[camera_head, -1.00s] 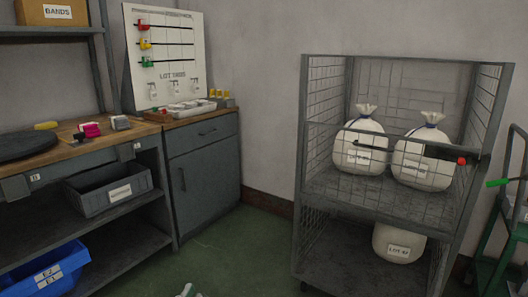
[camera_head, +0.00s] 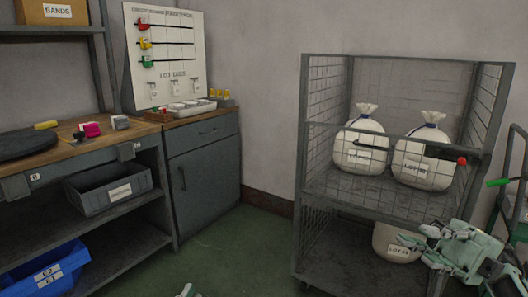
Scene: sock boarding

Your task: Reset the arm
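My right gripper (camera_head: 416,236), pale green and grey, is at the lower right of the head view. Its fingers look spread with nothing between them, in front of the wire cage cart's lower shelf. It hides part of a white bag (camera_head: 386,241) there. Only a small tip of my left gripper (camera_head: 187,291) shows at the bottom edge. The rest is out of frame, and whether it is open cannot be told.
A wire cage cart (camera_head: 306,130) holds two tied white bags, the left bag (camera_head: 358,146) and right bag (camera_head: 424,158), on its upper shelf. A wooden-topped workbench (camera_head: 75,148) and grey cabinet (camera_head: 205,172) stand left. Green floor (camera_head: 235,245) between is clear.

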